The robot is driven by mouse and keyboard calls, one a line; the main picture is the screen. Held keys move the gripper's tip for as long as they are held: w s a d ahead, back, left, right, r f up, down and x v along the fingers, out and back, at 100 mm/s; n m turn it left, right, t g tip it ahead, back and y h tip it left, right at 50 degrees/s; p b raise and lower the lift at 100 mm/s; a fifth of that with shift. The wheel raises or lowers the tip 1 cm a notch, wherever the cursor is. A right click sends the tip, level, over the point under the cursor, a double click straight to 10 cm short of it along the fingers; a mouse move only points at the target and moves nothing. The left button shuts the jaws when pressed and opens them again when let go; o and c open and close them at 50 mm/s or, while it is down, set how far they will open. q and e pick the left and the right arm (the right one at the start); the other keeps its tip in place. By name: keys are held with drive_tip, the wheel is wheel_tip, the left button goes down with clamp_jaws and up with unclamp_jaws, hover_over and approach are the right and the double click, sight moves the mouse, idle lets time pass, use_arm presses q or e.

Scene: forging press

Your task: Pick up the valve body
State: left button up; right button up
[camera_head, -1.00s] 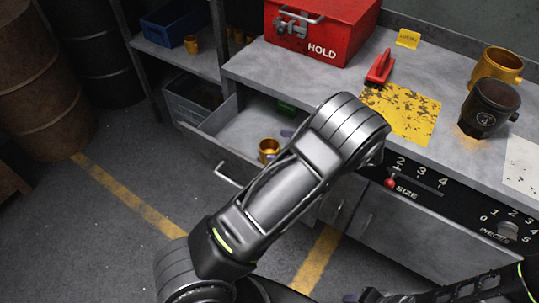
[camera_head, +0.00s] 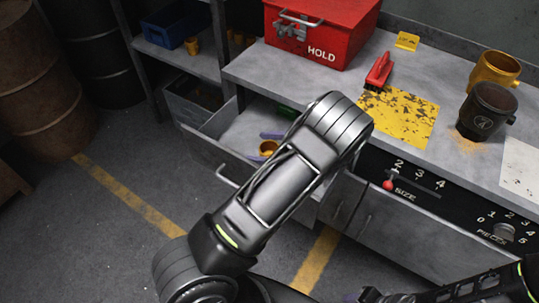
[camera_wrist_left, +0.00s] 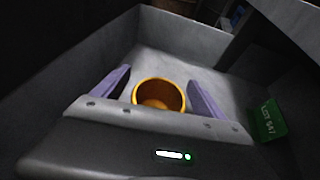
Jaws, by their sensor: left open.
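A gold, cup-shaped valve body (camera_head: 267,148) stands in the open drawer. In the left wrist view, the gold valve body (camera_wrist_left: 158,95) shows its round open mouth between two purple fingers. My left gripper (camera_wrist_left: 160,94) is open, one finger on each side of it, with a gap on the right; contact on the left cannot be told. In the head view my left arm hides part of the drawer, and the left gripper (camera_head: 270,146) shows only as bits of purple finger. Purple and black parts of my right gripper (camera_head: 358,297) show at the bottom edge; its jaws are unclear.
The drawer (camera_head: 205,150) has raised walls and also holds a green box (camera_wrist_left: 267,120). On the bench above stand a red HOLD box (camera_head: 330,40), a red-handled tool (camera_head: 379,68), a gold cup-shaped part (camera_head: 496,69) and a dark one (camera_head: 487,110).

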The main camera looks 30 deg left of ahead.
use_arm(q)
drive_tip(key=shift+c, duration=0.5)
clamp_jaws()
idle(0.8)
